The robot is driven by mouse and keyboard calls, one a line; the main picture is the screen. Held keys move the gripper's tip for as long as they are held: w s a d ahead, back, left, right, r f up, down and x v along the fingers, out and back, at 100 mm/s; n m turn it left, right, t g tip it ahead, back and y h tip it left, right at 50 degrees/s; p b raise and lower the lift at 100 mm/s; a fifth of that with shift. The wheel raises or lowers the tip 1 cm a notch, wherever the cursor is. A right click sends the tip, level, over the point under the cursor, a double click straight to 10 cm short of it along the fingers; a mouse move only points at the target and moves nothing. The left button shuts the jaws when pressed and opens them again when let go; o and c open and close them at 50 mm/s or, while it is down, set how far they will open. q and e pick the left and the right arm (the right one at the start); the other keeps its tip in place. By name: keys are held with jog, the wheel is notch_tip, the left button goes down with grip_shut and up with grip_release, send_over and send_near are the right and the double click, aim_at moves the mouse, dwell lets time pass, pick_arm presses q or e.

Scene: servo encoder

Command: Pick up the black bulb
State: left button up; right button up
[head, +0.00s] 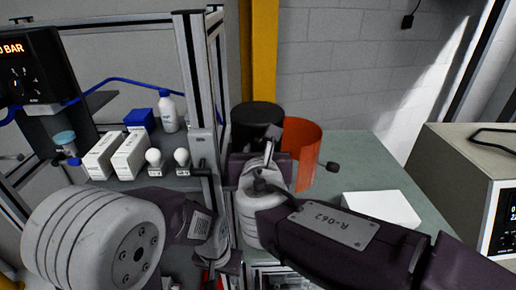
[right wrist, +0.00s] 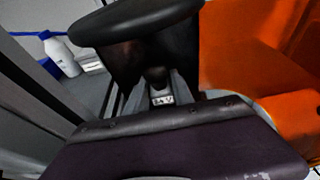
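I cannot pick out the black bulb with certainty. In the right wrist view a small dark rounded shape (right wrist: 157,75) shows at my right gripper's fingers (right wrist: 162,92), against a dark container. Whether it is the bulb, and whether the fingers hold it, is unclear. In the head view my right gripper (head: 268,152) is in front of the black container, its narrow metal fingers pointing up. A small dark knob-like thing (head: 333,166) shows right of the orange container. My left arm reaches in from the left; its fingers are not clearly visible.
The black container (head: 257,114) and orange container (head: 302,140) stand close together at the green table's (head: 350,150) back. White bulbs (head: 153,157), boxes (head: 130,153) and a bottle (head: 168,112) stand on the left shelf. A metal post (head: 200,90) rises between. A white block (head: 382,209) lies at right.

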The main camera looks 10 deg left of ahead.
aim_at(258, 140)
jog(key=shift+a, duration=0.1)
grip_shut()
jog(key=shift+r, duration=0.35)
notch_tip(258, 140, up, 2)
jog(key=shift+r, duration=0.25)
jog(key=s+d+b, duration=0.2)
jog(key=s+b, duration=0.1)
jog(key=s, duration=0.5)
jog(key=s+d+b, duration=0.3)
jog(key=s, duration=0.6)
jog(key=shift+s+r+b, duration=0.15)
jog(key=shift+b, duration=0.15)
